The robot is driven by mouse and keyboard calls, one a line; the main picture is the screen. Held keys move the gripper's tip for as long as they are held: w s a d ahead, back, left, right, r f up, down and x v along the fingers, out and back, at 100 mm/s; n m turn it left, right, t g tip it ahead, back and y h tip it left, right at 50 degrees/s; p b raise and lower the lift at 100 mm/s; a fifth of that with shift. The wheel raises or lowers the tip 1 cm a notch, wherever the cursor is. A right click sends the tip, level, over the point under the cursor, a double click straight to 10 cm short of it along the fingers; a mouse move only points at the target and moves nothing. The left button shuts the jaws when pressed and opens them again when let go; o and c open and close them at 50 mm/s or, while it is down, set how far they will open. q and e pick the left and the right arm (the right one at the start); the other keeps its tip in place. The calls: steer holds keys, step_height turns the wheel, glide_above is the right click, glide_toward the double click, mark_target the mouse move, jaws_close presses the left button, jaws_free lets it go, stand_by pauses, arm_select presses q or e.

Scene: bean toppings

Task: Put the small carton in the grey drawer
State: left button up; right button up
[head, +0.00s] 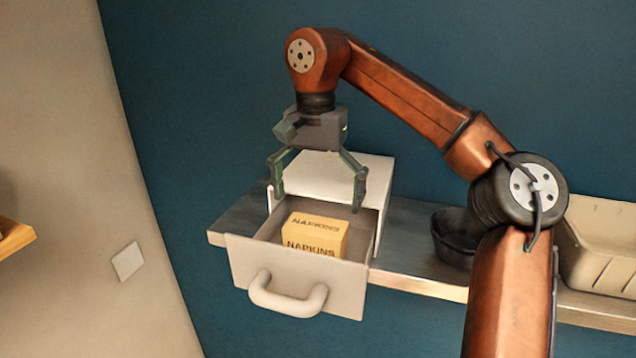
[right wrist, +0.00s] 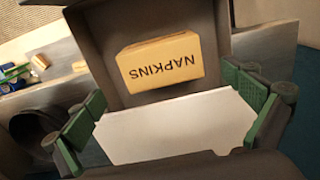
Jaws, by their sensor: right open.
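The small carton (head: 314,235) is a yellow-tan box printed "NAPKINS". It sits inside the pulled-out grey drawer (head: 245,262), which has a thick looped handle at its front. In the right wrist view the carton (right wrist: 160,62) lies within the dark drawer interior (right wrist: 100,30). My right gripper (head: 318,192) is open and empty above the rear of the drawer, its fingers apart and clear of the carton. My left gripper is not in view.
The drawer's cabinet (head: 345,170) stands on a wall shelf (head: 420,285). A dark bowl (head: 452,240) and a beige bin (head: 600,250) are to its right. A blue wall is behind. A wooden edge (head: 15,236) shows at far left.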

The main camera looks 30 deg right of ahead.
mark_target(317, 225)
steer(key=shift+a+r, duration=0.1)
steer(key=shift+r, duration=1.7)
steer(key=shift+c, duration=0.6)
